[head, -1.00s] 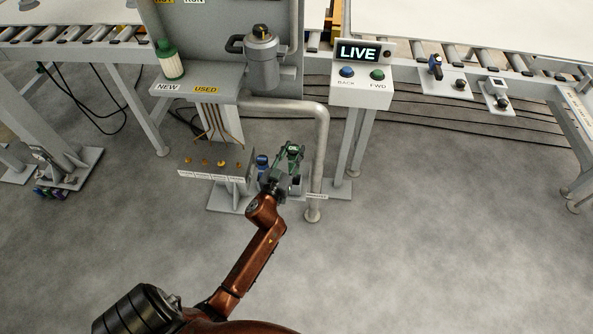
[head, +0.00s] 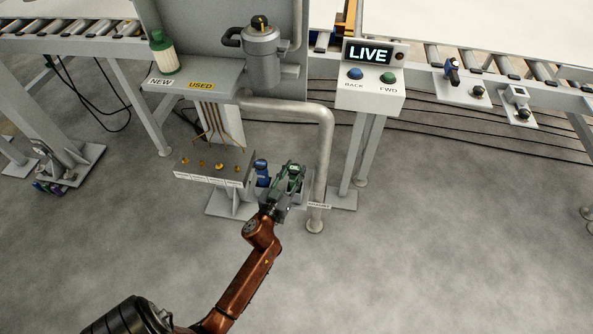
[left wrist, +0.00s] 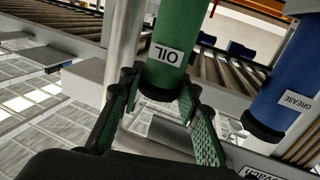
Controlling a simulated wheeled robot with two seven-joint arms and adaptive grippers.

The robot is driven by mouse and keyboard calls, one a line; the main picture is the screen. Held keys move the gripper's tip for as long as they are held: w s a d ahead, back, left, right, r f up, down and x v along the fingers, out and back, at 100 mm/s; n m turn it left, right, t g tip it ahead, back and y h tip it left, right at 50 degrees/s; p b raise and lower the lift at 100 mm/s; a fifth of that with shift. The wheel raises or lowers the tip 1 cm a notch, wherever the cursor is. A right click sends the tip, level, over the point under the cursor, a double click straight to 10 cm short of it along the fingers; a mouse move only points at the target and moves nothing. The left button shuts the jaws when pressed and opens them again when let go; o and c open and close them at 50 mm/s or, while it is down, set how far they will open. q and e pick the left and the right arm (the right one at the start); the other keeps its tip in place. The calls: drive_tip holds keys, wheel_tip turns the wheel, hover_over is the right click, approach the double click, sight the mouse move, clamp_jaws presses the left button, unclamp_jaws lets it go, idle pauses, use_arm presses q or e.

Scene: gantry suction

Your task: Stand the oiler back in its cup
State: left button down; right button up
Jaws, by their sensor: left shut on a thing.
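The oiler is a green cylinder with a dark end and an OIL label. It shows in the left wrist view (left wrist: 170,60) between the fingers and in the head view (head: 293,170) at the end of my left arm. My left gripper (head: 282,186) is shut on the oiler; its dark fingers also show in the left wrist view (left wrist: 160,112). The oiler looks tilted in the head view. I cannot make out its cup clearly; the gripper and oiler cover much of that spot. My right gripper is not in view.
A blue GREASE container (left wrist: 284,92) stands close beside the oiler and also shows in the head view (head: 261,170). A grey pipe (head: 326,150) rises just right of the gripper. A panel with brass fittings (head: 214,166) is at left. Open floor lies in front.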

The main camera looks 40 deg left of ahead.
use_arm(q)
drive_tip(key=shift+r, duration=0.1)
drive_tip(key=c, duration=1.4)
unclamp_jaws()
drive_tip(key=shift+c, duration=0.2)
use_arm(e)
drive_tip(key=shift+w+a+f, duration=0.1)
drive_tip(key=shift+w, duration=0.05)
